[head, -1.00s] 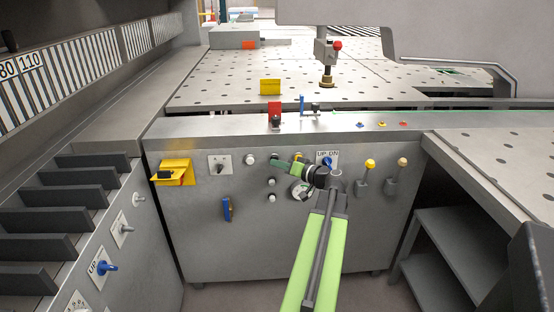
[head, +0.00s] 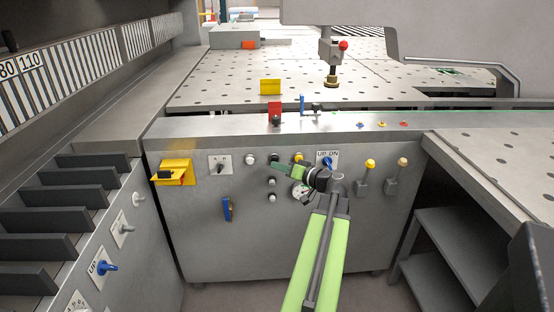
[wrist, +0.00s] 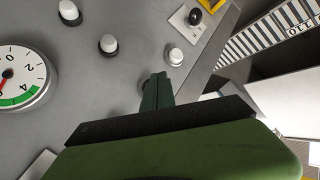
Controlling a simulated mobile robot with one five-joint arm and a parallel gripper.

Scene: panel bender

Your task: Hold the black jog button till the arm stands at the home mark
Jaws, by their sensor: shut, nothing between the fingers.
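My gripper (head: 277,166) is shut and empty, in front of the grey panel. The black button (head: 274,158) shows just above the fingertips in the head view. In the wrist view the closed fingers (wrist: 157,88) cover most of the spot where it sits; I cannot tell whether they touch it. The machine's arm (head: 331,55), with a red ball and a brass foot, hangs over the perforated table. I cannot make out which thing is the home mark.
White knobs (wrist: 175,55) and a round gauge (wrist: 22,78) surround the fingers. A yellow knob (head: 298,157) and a blue UP/DN switch (head: 327,162) are to the right. A yellow bracket (head: 174,173) juts out at the left. A side table (head: 500,165) stands at the right.

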